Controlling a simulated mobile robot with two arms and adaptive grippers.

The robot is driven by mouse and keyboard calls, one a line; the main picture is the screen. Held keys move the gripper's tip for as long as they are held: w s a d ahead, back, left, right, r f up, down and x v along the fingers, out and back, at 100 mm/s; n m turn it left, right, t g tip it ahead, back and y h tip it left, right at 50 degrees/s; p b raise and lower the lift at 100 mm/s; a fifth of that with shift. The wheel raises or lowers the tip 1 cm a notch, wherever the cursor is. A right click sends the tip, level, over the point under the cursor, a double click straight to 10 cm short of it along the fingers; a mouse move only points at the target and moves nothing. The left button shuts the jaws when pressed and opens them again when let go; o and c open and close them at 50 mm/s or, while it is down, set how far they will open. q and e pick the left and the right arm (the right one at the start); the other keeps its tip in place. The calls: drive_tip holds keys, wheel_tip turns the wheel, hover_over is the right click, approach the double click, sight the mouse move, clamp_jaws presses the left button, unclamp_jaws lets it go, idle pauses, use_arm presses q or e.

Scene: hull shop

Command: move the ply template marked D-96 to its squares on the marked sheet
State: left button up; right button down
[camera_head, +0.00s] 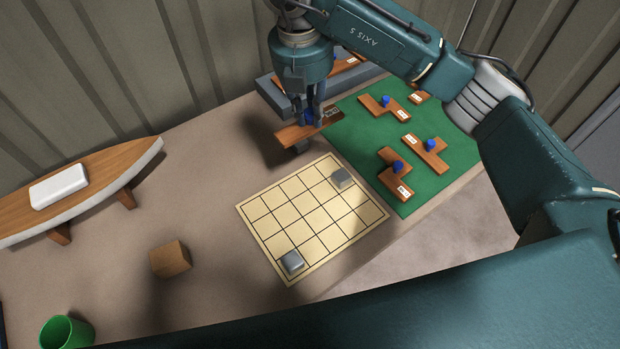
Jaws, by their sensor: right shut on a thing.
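My right gripper (308,117) points down and is shut on the blue knob of a brown ply template (291,134). The template is held above the table, just beyond the far edge of the marked sheet, with a shadow to its left. The marked sheet (264,231) is cream with a black grid of squares. One grey block (342,177) sits on its far right part and another grey block (291,262) on its near left corner. My left gripper is not in view.
A green mat (362,147) right of the sheet bears several other knobbed templates (432,158). A grey ledge (268,91) with a template stands behind. A boat-shaped wooden piece (104,178) with a white block, a brown block (170,259) and a green cup (66,332) stand left.

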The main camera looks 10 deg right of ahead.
wheel_tip(320, 180, down, 15)
drive_tip(key=p, duration=0.3)
drive_tip(key=shift+w+d+r, duration=0.1)
drive_tip(key=shift+d+r, duration=0.05)
drive_tip(key=shift+r, duration=0.05)
wheel_tip(320, 180, down, 4)
drive_tip(key=shift+f+p, duration=0.1)
drive_tip(key=shift+p, duration=0.45)
drive_tip(key=shift+f, duration=0.1)
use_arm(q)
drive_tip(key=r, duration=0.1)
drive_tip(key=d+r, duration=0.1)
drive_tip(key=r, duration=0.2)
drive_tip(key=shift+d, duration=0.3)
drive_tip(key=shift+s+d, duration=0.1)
use_arm(e)
drive_tip(key=shift+f, duration=0.1)
drive_tip(key=shift+f, duration=0.15)
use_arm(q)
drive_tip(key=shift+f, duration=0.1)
use_arm(e)
drive_tip(key=c, duration=1.6)
unclamp_jaws()
